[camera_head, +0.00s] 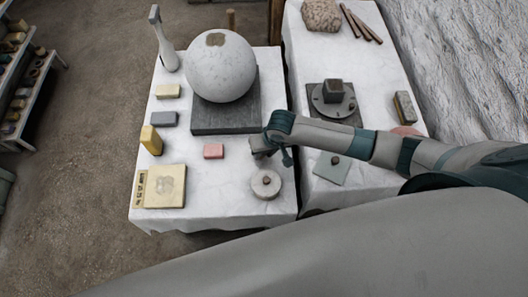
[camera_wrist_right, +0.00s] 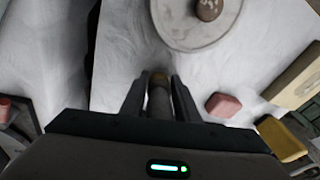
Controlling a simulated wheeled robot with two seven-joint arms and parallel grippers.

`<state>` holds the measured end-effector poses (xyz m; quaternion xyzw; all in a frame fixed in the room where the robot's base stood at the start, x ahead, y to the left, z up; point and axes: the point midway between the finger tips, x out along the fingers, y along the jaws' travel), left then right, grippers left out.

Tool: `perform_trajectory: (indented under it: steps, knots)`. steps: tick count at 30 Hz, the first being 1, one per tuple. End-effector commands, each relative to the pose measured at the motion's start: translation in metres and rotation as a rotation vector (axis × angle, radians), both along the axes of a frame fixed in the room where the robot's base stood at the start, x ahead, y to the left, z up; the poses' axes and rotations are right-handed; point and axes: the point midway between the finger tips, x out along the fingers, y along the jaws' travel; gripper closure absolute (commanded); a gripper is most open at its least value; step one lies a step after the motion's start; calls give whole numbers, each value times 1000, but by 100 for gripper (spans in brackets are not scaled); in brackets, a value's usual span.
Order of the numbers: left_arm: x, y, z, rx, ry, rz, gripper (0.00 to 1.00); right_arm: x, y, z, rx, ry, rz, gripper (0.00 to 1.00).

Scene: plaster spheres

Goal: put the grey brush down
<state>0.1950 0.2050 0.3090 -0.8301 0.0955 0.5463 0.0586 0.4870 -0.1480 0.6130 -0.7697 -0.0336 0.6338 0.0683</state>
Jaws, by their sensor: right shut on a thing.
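My right gripper (camera_head: 264,147) is above the right part of the left white-covered table (camera_head: 221,215), between the grey slab and a round disc. In the right wrist view the gripper (camera_wrist_right: 158,100) is shut on the grey brush (camera_wrist_right: 159,103), a slim grey thing with a tan-brown tip between the fingers. The brush cannot be made out in the head view, where the gripper and arm hide it. How far it is above the cloth is unclear. My left gripper is not in view.
A pale disc (camera_head: 266,184) with a brown knob is close in front. A pink block (camera_head: 214,151) is left of the gripper. A large plaster sphere (camera_head: 220,68) is on a dark slab (camera_head: 224,124) behind. Yellow blocks and a plaque (camera_head: 166,187) lie left. Bare cloth lies front-centre.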

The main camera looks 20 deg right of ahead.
Motion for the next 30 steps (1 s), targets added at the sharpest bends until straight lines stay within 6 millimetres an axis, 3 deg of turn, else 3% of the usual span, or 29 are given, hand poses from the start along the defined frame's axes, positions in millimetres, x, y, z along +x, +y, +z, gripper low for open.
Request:
perform_trajectory:
  steps: [6,7,9,22,30]
  knots:
    - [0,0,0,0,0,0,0,0,0,-2,0,0,-1,94]
    - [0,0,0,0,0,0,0,0,0,-2,0,0,-1,67]
    - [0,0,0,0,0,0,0,0,0,-2,0,0,-1,53]
    - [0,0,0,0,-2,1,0,0,0,2,0,0,0,53]
    - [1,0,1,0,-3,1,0,-6,-5,31,1,-1,0,53]
